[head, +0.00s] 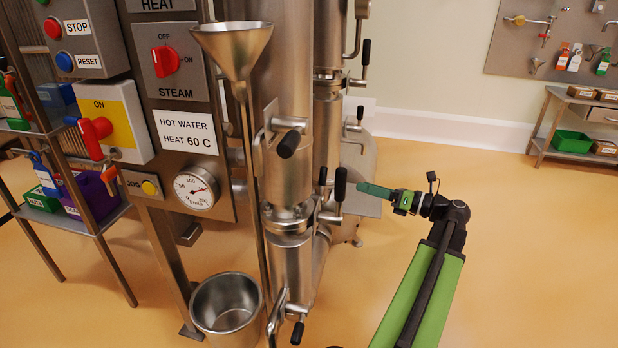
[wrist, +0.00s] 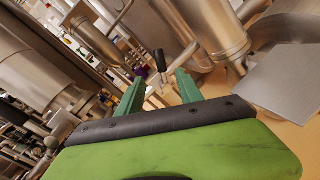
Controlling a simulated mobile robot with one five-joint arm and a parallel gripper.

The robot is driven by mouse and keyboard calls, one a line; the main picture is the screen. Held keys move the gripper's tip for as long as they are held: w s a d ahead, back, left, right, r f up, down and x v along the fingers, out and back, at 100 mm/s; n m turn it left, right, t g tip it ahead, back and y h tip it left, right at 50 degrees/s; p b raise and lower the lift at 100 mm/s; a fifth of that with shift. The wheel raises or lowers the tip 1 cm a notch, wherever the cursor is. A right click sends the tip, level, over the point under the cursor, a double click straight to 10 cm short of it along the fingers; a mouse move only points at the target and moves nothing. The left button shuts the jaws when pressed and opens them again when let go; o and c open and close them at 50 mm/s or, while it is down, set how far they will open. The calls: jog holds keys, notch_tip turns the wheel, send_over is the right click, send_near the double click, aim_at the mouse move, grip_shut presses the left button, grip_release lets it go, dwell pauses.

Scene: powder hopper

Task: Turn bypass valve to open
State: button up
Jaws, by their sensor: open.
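My gripper (head: 374,190) reaches in from the right in the head view, its green fingers pointing left at the steel pipework. In the wrist view my gripper (wrist: 159,88) is open and empty, the fingers spread apart. A black-handled valve lever (head: 340,184) stands upright just left of the fingertips. A black lever handle (wrist: 160,62) shows in the gap between the fingers in the wrist view, seemingly beyond the tips. I see no bypass label, so I cannot tell for certain which lever is the bypass valve.
More black-handled levers sit on the pipes, one (head: 289,144) on the front column. A steel funnel (head: 232,48) and a bucket (head: 227,304) stand at the front. A control panel (head: 190,110) with a red STEAM knob (head: 166,61) is at left. The floor at right is clear.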

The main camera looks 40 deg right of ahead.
jog(key=x, duration=1.7)
jog(key=shift+w, duration=0.15)
jog(key=shift+a, duration=0.1)
jog(key=shift+c, duration=0.3)
grip_shut()
dwell(0.4)
